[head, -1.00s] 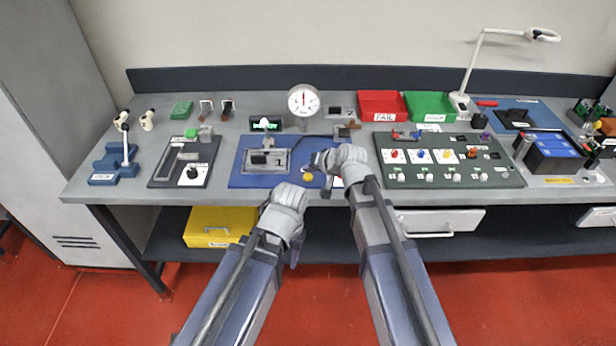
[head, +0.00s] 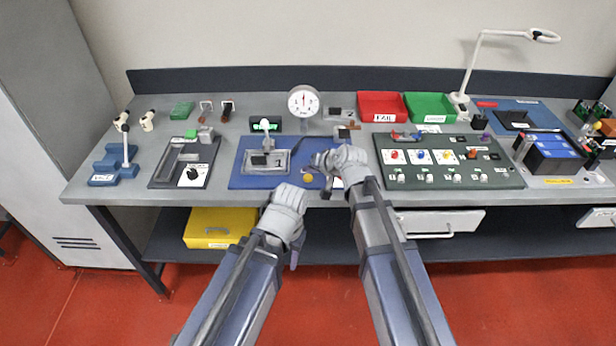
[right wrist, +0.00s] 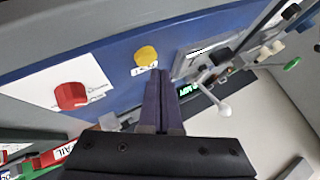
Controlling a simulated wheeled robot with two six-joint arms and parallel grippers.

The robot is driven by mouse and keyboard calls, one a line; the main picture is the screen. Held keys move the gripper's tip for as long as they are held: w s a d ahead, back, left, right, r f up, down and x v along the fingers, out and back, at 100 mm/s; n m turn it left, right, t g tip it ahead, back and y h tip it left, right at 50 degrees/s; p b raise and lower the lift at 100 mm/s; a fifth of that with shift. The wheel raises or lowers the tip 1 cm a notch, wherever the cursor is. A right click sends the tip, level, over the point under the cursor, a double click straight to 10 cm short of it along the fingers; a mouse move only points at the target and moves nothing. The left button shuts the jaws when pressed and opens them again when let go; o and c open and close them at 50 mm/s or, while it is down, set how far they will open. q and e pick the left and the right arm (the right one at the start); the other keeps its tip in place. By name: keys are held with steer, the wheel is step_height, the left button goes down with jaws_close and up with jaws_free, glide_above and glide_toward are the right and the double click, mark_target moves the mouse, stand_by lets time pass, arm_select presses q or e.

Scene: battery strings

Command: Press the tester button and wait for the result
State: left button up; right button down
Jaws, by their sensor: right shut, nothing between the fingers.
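The tester is a blue plate (head: 236,180) with a grey fixture (head: 283,170), a lever and a small display (head: 291,126) showing green. The yellow round button (head: 308,178) sits at the plate's front edge; it also shows in the right wrist view (right wrist: 146,54) with a white label below it. My right gripper (head: 317,160) is shut and empty, its fingertips (right wrist: 160,74) close to the button. I cannot tell whether they touch it. My left gripper (head: 294,260) hangs in front of the bench edge, its fingers mostly hidden behind its wrist.
A red knob (right wrist: 71,95) on a white plate lies beside the button. A round gauge (head: 303,101) stands behind the tester. Red (head: 382,104) and green (head: 430,105) bins stand at the back. A dark switch panel (head: 450,178) lies to the right, a grey slotted fixture (head: 160,175) to the left.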

mark_target(310, 179)
steer(key=shift+f, duration=0.1)
stand_by(0.6)
steer(key=shift+f+b, duration=0.3)
steer(key=shift+b, duration=0.15)
steer(key=shift+f+b, duration=0.5)
steer(key=shift+f, duration=0.05)
stand_by(0.5)
steer(key=shift+r, duration=0.2)
steer(key=shift+r+p, duration=0.75)
steer(key=shift+p, duration=0.2)
step_height(310, 179, up, 5)
steer(key=p, duration=0.5)
steer(key=shift+r, duration=0.1)
